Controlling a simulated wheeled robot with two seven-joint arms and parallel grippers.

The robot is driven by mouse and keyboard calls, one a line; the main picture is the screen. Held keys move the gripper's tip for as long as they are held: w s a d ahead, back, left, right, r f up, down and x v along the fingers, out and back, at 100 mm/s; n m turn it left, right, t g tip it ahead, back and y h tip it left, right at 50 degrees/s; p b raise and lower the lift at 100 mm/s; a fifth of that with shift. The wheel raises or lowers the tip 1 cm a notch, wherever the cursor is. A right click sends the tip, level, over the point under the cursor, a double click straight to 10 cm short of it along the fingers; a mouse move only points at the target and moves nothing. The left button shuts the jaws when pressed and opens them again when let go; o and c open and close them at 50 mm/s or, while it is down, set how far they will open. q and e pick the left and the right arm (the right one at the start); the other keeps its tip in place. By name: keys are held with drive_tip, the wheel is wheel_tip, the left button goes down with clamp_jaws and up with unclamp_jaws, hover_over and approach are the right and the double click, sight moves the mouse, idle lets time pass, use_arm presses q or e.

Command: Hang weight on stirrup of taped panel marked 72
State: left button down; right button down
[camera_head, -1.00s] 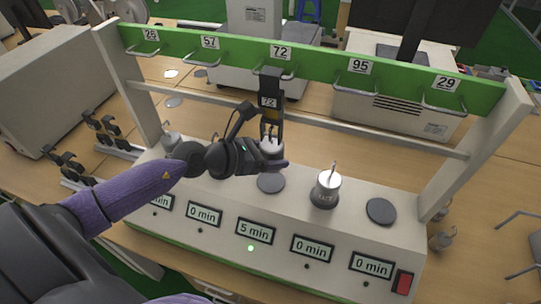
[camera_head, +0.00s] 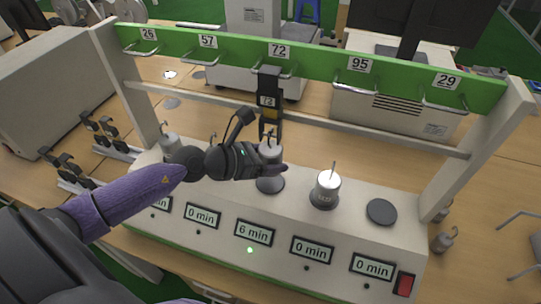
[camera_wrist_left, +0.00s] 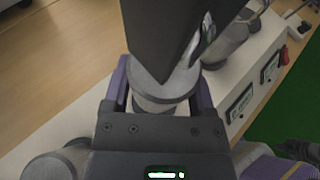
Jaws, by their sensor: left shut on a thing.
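The dark taped panel (camera_head: 268,85) marked 72 hangs from the green bar below the 72 sign, with a brownish lower part and a thin stirrup under it. My left gripper (camera_head: 277,169) is shut on a silver weight (camera_head: 270,153) right below the panel. In the left wrist view the weight (camera_wrist_left: 163,88) sits between my two purple fingers (camera_wrist_left: 163,92), and the dark panel (camera_wrist_left: 175,35) covers part of it. The weight's hook overlaps the stirrup; I cannot tell whether it is hooked on.
A second weight (camera_head: 326,187) stands on a pad right of mine, another (camera_head: 171,143) at the left. An empty dark pad (camera_head: 381,212) lies at the far right. The rack's crossbar (camera_head: 390,143) runs behind the panel. Timer displays line the base's front (camera_head: 290,262).

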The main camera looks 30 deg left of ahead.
use_arm(q)
drive_tip(key=shift+f, duration=0.1)
unclamp_jaws()
drive_tip(key=v, duration=1)
drive_tip(key=shift+p, duration=0.45)
